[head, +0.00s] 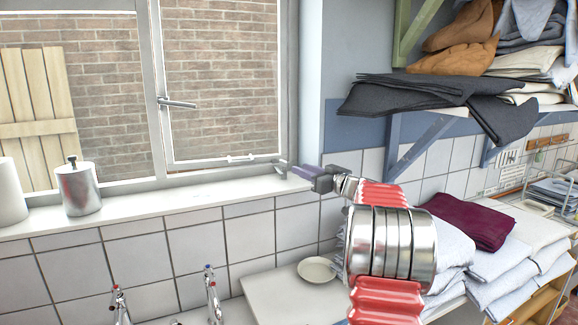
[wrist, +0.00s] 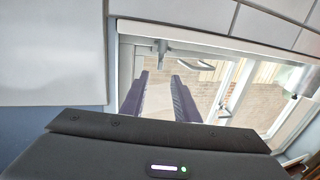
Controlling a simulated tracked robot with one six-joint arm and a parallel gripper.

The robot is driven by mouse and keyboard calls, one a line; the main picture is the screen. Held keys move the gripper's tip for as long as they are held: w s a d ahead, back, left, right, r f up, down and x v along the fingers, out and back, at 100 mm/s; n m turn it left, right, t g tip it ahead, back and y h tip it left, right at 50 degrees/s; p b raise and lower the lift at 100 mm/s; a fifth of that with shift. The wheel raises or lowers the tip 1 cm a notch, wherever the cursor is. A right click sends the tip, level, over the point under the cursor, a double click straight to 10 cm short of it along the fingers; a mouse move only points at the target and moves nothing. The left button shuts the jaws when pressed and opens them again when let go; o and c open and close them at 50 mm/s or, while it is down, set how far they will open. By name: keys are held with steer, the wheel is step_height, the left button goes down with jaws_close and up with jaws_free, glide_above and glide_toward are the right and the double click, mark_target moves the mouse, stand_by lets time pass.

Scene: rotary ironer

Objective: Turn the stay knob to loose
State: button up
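My gripper (head: 286,168) reaches to the lower right corner of the window in the head view, just above the sill. In the wrist view my gripper (wrist: 159,78) has its two dark fingers apart, with nothing between them. A small grey fitting, which looks like the stay knob (wrist: 162,48), sits at the window frame just beyond the fingertips, roughly in line with the gap. I see no contact with it. In the head view the knob is too small and covered to tell from the fingertips. Its setting cannot be read.
The window casement has a lever handle (head: 177,103) and a small catch (head: 240,158) on its lower rail. A metal canister (head: 78,188) stands on the sill (head: 160,222). Taps (head: 213,292) rise below. Shelves with dark cloth (head: 410,92) and folded linen (head: 470,220) are at the right.

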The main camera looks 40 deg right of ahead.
mark_target(288, 164)
steer(key=w, duration=0.8)
steer(key=shift+w, duration=0.2)
steer(key=shift+d, duration=0.1)
jaws_close()
